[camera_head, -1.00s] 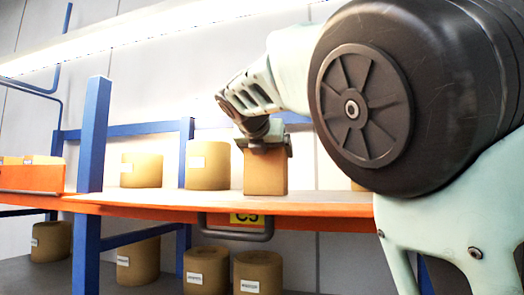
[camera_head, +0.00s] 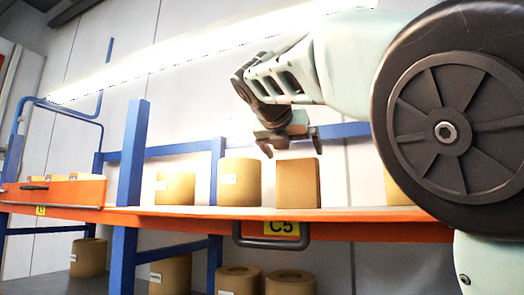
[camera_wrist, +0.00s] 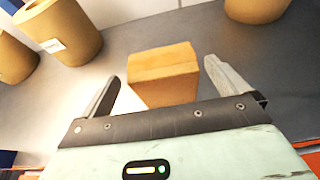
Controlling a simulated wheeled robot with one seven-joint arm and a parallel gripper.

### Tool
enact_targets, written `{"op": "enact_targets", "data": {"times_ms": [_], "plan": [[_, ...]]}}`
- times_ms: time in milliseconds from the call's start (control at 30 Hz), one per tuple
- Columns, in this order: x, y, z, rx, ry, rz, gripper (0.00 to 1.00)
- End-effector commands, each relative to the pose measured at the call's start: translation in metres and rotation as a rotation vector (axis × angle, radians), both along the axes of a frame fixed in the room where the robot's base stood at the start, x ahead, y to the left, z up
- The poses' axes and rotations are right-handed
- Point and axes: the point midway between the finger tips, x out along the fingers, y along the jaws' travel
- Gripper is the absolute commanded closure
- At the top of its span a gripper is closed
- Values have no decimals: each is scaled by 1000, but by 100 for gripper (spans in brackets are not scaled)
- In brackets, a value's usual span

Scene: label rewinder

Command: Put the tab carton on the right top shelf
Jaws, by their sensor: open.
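The tab carton (camera_head: 297,183) is a small brown box standing upright on the orange-edged top shelf (camera_head: 330,214), above the yellow C5 label. It also shows in the wrist view (camera_wrist: 163,76), lying beyond and between the fingertips. My gripper (camera_head: 290,143) is open and empty, above the carton and apart from it. In the wrist view my gripper's two fingers (camera_wrist: 160,82) are spread wide, with nothing between them touching.
Another roll (camera_head: 397,190) is at the right, partly behind my arm. A blue post (camera_head: 133,150) rises at the shelf's front. More rolls (camera_head: 290,282) sit on the lower shelf.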

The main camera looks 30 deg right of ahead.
Motion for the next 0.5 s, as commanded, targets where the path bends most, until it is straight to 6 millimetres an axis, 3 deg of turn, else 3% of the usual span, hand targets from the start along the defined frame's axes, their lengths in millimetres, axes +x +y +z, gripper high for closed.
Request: {"op": "enact_targets", "data": {"times_ms": [200,500], "plan": [[-20,26,13,0,-3,1,0],[-28,36,19,1,0,0,0]]}}
